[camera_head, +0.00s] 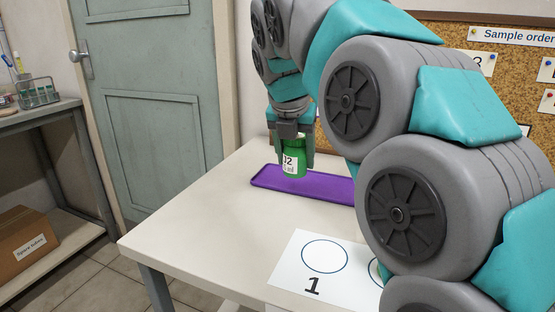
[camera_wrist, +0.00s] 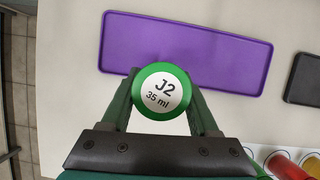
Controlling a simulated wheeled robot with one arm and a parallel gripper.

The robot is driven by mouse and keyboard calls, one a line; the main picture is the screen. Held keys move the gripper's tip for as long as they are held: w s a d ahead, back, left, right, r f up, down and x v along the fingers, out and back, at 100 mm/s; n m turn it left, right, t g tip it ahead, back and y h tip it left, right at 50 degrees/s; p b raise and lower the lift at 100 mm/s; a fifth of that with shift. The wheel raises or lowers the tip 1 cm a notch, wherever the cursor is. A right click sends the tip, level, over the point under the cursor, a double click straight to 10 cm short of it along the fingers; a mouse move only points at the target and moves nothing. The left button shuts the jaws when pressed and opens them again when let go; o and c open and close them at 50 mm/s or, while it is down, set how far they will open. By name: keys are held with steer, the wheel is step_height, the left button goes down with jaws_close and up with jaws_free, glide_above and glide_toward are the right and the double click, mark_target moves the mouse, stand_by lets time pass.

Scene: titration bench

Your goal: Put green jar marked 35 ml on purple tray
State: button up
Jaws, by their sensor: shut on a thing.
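The green jar (camera_head: 296,158) is upright between the fingers of my gripper (camera_head: 297,157), which is shut on it. In the wrist view the jar's lid (camera_wrist: 161,91) reads "J2" and "35 ml", with a gripper (camera_wrist: 160,100) finger on each side. The purple tray (camera_head: 275,182) lies on the white table. In the head view the jar appears in front of the tray's left part; I cannot tell whether it touches it. In the wrist view the tray (camera_wrist: 230,58) is bare and extends beyond the jar, which overlaps its near edge. My arm hides the tray's right end in the head view.
A dark tray (camera_wrist: 303,80) lies right of the purple tray. Red and yellow items (camera_wrist: 285,165) sit at the lower right in the wrist view. A white sheet (camera_head: 296,268) with circles and a "1" lies at the table's front. The table's left side is clear.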

steer(key=w+a, duration=0.1)
steer(key=w, duration=0.1)
steer(key=w+a, duration=0.1)
steer(key=w, duration=0.1)
steer(key=w+a, duration=0.2)
steer(key=shift+w+f+p, duration=0.15)
steer(key=shift+f+p, duration=0.15)
steer(key=shift+f, duration=1.8)
steer(key=o, duration=1.4)
steer(key=shift+f, duration=0.15)
steer(key=shift+c, duration=0.2)
steer(key=v, duration=0.7)
steer(key=shift+r, duration=0.35)
